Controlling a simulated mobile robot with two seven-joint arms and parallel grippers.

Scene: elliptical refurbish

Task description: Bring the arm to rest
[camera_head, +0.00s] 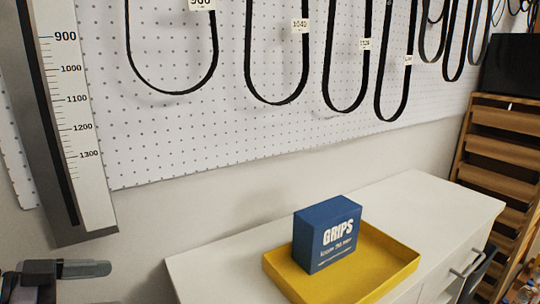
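My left gripper (88,268) shows at the lower left edge, in front of the wall and left of the white cabinet. It is dark grey and seen from the side, so I cannot tell whether its fingers are apart. No object shows at its tip. My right gripper is not clearly in view. A blue box marked GRIPS (328,234) stands upright in a yellow tray (391,258) on the white cabinet top (225,262). My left gripper is well apart from the box and the tray.
A white pegboard (180,120) holds several hanging black belts (248,60) with size tags. A measuring scale (78,110) hangs at the left. A wooden slatted rack (505,150) stands at the right, with a dark screen-like panel (512,65) above. Cabinet top is clear around the tray.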

